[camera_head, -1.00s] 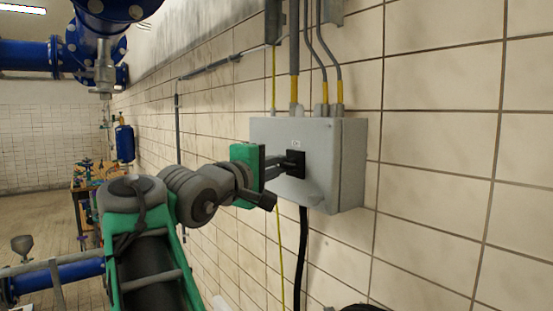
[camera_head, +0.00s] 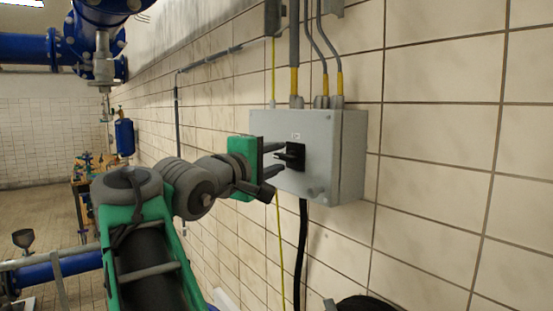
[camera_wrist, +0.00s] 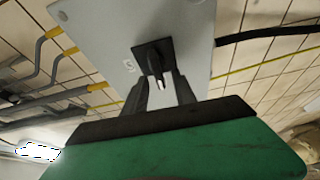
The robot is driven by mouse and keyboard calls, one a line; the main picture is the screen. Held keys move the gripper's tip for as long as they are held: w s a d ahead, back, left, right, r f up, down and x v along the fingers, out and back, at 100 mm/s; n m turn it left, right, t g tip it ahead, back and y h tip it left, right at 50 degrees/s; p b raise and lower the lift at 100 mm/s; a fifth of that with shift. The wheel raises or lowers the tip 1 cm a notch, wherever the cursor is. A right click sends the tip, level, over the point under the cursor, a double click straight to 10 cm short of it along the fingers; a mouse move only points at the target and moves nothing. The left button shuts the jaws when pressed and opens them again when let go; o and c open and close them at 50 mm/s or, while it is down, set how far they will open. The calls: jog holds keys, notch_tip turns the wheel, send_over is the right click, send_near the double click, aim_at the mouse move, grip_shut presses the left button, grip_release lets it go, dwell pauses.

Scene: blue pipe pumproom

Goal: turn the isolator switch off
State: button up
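The isolator switch is a black rotary handle on a square black plate (camera_head: 295,156), on the front of a grey wall box (camera_head: 318,130). A small white label sits above it in the head view. In the wrist view the black handle (camera_wrist: 155,62) stands out from its plate, with a bright spot at its near end. My gripper (camera_head: 280,158) is open in front of the switch, one finger above and one below the handle. In the wrist view the fingers of my gripper (camera_wrist: 162,84) are apart on both sides of the handle's near end, with visible gaps.
Grey conduits with yellow ends (camera_head: 294,80) enter the box from above. A black cable (camera_head: 301,235) and a thin yellow-green wire (camera_head: 281,240) hang below it. The tiled wall (camera_head: 440,130) is bare to the right. A dark round thing (camera_head: 362,303) shows at the bottom edge.

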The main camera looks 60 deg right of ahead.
jog(key=a+b, duration=0.1)
jog(key=a, duration=0.6)
jog(key=shift+w+a+b, duration=0.2)
jog(key=shift+b, duration=0.15)
